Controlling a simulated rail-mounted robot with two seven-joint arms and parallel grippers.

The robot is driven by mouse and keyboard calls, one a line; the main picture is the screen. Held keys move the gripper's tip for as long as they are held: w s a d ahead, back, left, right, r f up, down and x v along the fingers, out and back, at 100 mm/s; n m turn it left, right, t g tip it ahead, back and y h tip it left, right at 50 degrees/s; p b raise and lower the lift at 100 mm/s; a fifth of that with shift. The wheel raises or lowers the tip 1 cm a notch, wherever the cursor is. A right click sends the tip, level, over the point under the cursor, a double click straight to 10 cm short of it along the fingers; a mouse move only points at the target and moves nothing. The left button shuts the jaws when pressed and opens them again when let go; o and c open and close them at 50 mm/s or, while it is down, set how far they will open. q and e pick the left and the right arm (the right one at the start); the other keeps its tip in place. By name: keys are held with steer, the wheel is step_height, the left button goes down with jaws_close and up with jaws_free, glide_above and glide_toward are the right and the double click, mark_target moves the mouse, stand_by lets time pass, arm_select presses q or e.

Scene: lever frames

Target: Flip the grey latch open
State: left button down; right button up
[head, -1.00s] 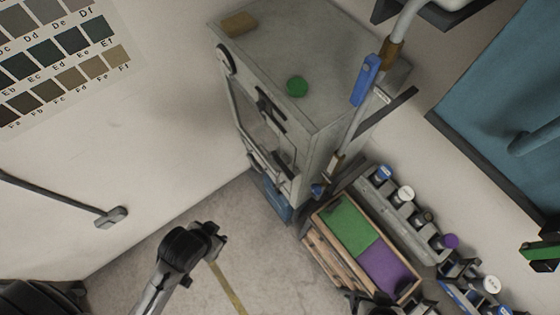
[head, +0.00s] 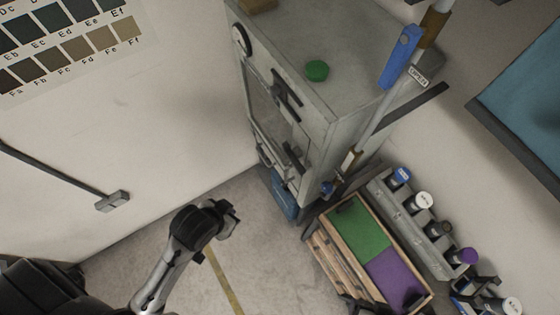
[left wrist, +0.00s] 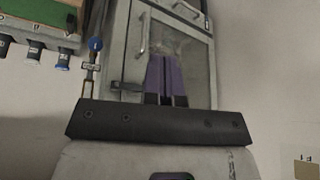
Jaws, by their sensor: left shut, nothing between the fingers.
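A grey cabinet (head: 345,65) stands against the wall, its door facing left in the head view. A dark grey bar (head: 294,157), which looks like the latch, sits at the door's right edge; it also shows in the left wrist view (left wrist: 125,87), lying level. A pull handle (left wrist: 145,35) is beside it. My left gripper (head: 232,220) is below and left of the door in the head view, apart from it. In the left wrist view its purple fingers (left wrist: 166,80) are shut and empty, in front of the door, right of the bar. My right gripper is out of view.
A pipe with a blue lever (head: 400,55) runs along the cabinet's right side. A wooden box with green and purple panels (head: 360,225) and a rack of jars (head: 408,215) stand to the right. The floor left of the cabinet is clear.

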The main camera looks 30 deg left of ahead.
arm_select(q)
steer(key=w+a+f+m+t+y+b, duration=0.2)
steer(key=w+a+f+t+b, duration=0.3)
steer(key=w+f+b, duration=0.75)
steer(key=w+a+f+m+t+y+b, duration=0.25)
steer(key=w+a+f+b, duration=0.45)
steer(key=w+f+b, duration=0.75)
steer(key=s+d+r+m+t+h+p, duration=0.1)
steer(key=m+h, duration=0.5)
steer(key=m, duration=0.6)
steer(key=s+d+r+m+t+h+p, duration=0.2)
steer(key=d+m+t+h, duration=0.4)
steer(key=m, duration=0.6)
steer(key=s+d+r+m+t+h+p, duration=0.1)
steer(key=s+d+r+m+t+h, duration=0.2)
steer(key=m, duration=0.9)
steer(key=s+h, duration=0.1)
steer(key=h, duration=0.2)
steer(key=shift+s+d+r+t+p, duration=0.15)
steer(key=shift+s+d+t+p, duration=0.05)
steer(key=shift+d+t+p, duration=0.15)
